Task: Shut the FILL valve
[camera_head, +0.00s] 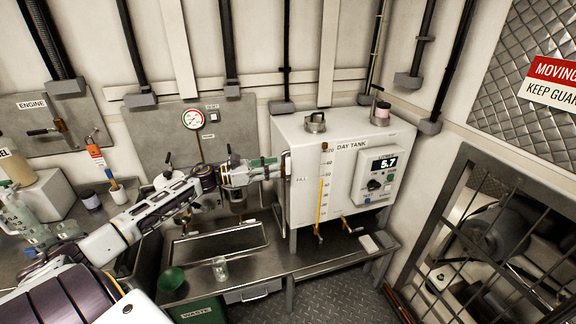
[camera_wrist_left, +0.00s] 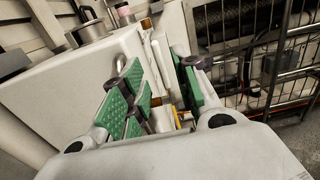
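The white day tank (camera_head: 310,150) stands on the metal bench, with a small label that seems to read FILL (camera_head: 301,179) on its front left edge. My left gripper (camera_head: 277,167) is at the tank's left side, close to that label. Its green-padded fingers (camera_wrist_left: 158,92) are apart in the left wrist view, with part of the tank's side and a pale upright pipe or bar seen past the gap. The FILL valve's handle cannot be made out; the gripper seems to cover that spot. I cannot tell whether the fingers touch anything. My right gripper is in neither view.
Below the tank are two small valves (camera_head: 318,233) with orange parts. A pressure gauge (camera_head: 193,119) is on the wall panel. A barred guard (camera_head: 490,235) stands right.

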